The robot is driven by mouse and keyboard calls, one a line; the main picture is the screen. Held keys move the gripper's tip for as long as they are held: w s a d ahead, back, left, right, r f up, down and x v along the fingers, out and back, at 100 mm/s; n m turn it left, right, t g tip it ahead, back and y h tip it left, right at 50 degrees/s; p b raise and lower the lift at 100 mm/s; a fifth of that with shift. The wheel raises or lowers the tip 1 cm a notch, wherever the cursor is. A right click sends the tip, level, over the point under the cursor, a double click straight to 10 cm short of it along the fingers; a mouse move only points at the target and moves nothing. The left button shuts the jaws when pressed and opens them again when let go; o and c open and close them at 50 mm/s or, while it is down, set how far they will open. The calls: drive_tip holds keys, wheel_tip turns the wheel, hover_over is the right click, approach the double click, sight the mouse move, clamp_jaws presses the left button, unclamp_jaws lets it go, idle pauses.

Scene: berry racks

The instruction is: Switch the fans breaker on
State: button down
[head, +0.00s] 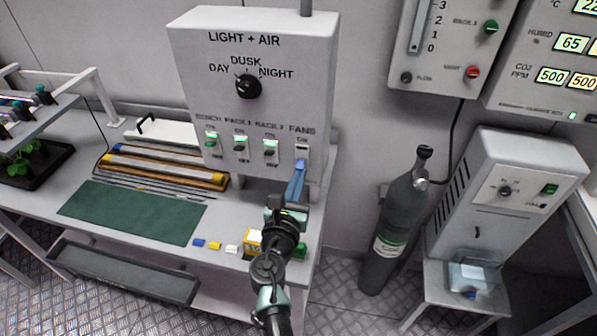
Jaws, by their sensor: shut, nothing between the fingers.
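The fans breaker (302,152) is the rightmost of the row of breakers on the grey LIGHT + AIR box (190,60). Its upper part shows pale, with no green visible, and its lower part is hidden behind my gripper. My gripper (301,166) is shut and empty, with its blue fingers pointing up at the breaker's lower part. I cannot tell whether the tips touch it. The bench breaker (211,142), the rack 1 breaker (240,145) and the rack 2 breaker (270,149) show green.
The mode knob (248,86) sits above the breakers. A dark gas cylinder (398,230) and a grey cabinet (500,205) stand to the right.

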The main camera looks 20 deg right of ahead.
drive_tip(key=shift+r+g+p, duration=0.3)
drive_tip(key=shift+r+p, duration=0.05)
drive_tip(key=shift+p, duration=1.05)
drive_tip(key=shift+s+a+r+g+y+p, duration=0.1)
drive_tip(key=shift+r+g+y+p, duration=0.2)
drive_tip(key=shift+p, duration=0.95)
drive_tip(key=p, duration=0.3)
drive_tip(key=shift+s+r+g+y, duration=0.1)
drive_tip(key=shift+r+g+y, duration=0.1)
drive_tip(key=shift+g+y, duration=0.2)
drive_tip(key=shift+p, duration=0.6)
drive_tip(key=shift+s+a+r+p, duration=0.1)
drive_tip(key=shift+r+p, duration=0.3)
drive_tip(key=shift+p, duration=0.7)
drive_tip(key=shift+f, duration=0.1)
